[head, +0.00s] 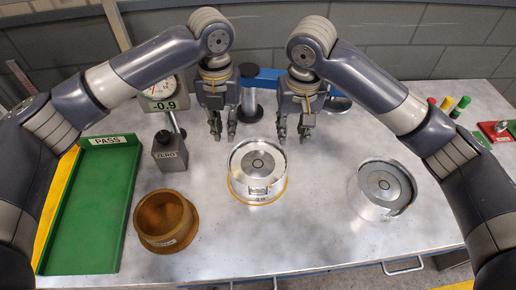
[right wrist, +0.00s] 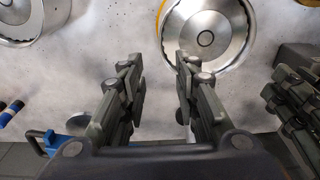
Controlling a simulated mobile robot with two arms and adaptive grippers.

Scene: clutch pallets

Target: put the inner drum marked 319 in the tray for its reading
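A silver drum (head: 257,163) stands upright mid-table, with an orange-yellow ring at its base and a small front label too small to read. It also shows in the right wrist view (right wrist: 207,35). A second silver drum (head: 385,185) stands at the right, with no readable number. A green tray (head: 72,235) labelled PASS lies at the left, empty. The gauge (head: 163,90) behind reads -0.9. My left gripper (head: 223,138) is open and empty, behind and left of the middle drum. My right gripper (head: 293,137) is open and empty, behind and right of it; it also shows open in the right wrist view (right wrist: 158,95).
A brown round bowl-like part (head: 165,217) with an unreadable label stands beside the PASS tray. A grey block (head: 170,152) marked ZERO stands near the gauge. A yellow strip (head: 62,180) runs along the left. Small coloured cylinders (head: 461,106) stand back right. The front middle is clear.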

